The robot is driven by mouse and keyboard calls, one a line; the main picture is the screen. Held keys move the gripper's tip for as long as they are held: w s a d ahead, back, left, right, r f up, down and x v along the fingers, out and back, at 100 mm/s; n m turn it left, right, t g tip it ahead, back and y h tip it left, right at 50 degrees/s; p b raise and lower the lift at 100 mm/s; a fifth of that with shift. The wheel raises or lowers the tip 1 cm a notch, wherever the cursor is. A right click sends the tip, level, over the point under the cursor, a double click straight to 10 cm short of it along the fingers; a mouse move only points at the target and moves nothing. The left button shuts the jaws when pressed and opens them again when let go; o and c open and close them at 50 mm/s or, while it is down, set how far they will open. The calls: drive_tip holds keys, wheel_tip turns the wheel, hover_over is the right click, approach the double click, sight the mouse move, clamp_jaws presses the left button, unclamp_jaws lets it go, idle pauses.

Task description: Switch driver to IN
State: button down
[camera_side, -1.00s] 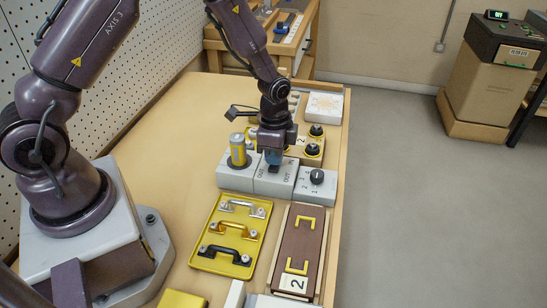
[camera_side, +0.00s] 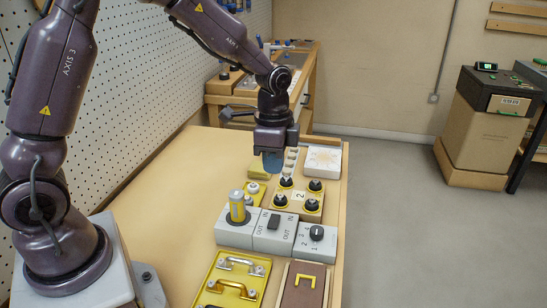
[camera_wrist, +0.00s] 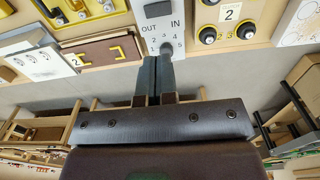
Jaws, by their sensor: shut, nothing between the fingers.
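The driver switch is a black lever (camera_side: 273,221) on a grey box (camera_side: 268,241) marked OUT at the near side and IN at the far side in the side view. My gripper (camera_side: 272,163) is shut and empty. It hangs in the air above and beyond the box, apart from the lever. Its closed fingers also show in the wrist view (camera_wrist: 155,59).
A rotary knob (camera_side: 316,232) sits on the box to the right. A panel of black knobs (camera_side: 299,198) is behind. Bare bench (camera_side: 165,200) is at left.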

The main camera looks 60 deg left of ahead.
sight(273, 224)
drive_tip(key=shift+r, duration=0.5)
drive_tip(key=shift+s+d, duration=0.4)
drive_tip(key=shift+d, duration=0.25)
drive_tip(key=shift+f, duration=0.1)
wheel_tip(273, 224, down, 14)
idle(0.3)
drive_tip(key=shift+f, duration=0.25)
